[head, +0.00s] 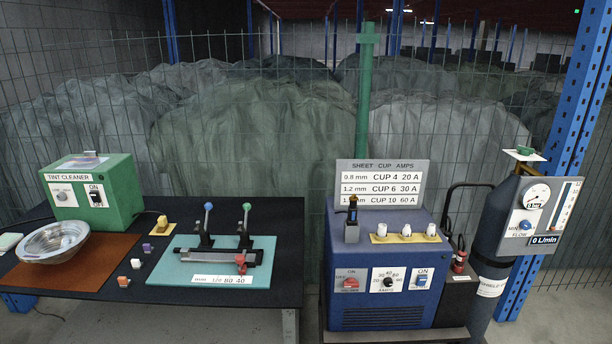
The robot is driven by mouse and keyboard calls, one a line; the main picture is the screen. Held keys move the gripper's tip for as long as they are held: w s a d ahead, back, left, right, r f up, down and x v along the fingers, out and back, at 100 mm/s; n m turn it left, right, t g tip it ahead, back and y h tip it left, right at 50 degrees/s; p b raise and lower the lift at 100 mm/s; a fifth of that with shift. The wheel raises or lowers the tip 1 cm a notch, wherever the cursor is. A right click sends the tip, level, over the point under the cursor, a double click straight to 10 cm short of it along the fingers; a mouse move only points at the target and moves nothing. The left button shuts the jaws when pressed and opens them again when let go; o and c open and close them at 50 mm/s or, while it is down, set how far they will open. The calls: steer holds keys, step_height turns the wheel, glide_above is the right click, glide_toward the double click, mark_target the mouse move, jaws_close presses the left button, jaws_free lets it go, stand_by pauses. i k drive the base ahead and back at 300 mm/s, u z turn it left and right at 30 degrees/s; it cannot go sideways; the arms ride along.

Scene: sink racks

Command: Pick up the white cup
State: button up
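Several small white pieces stand on a yellow strip (388,239) on top of the blue machine (408,265) at the right. They are a left white cup (382,230), a middle white cup (406,231) and a right white cup (431,230), all upright and apart. They look alike, and size differences are hard to tell. A sign (380,182) behind them lists sheet thickness, CUP 4, CUP 6 and CUP 10, and amps. My gripper is not in view.
A dark torch holder (352,220) stands left of the cups. A black table (150,290) at the left holds a metal bowl (53,242), a green box (92,190), small coloured blocks and a clamp fixture (225,250). A gas cylinder (492,235) stands right. Wire fence behind.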

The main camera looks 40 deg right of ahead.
mark_target(431, 231)
steer(key=u, duration=1.55)
steer(key=k, duration=0.1)
steer(key=z, duration=3.25)
steer(key=k, duration=0.6)
steer(key=u, duration=0.1)
steer(key=i, duration=0.6)
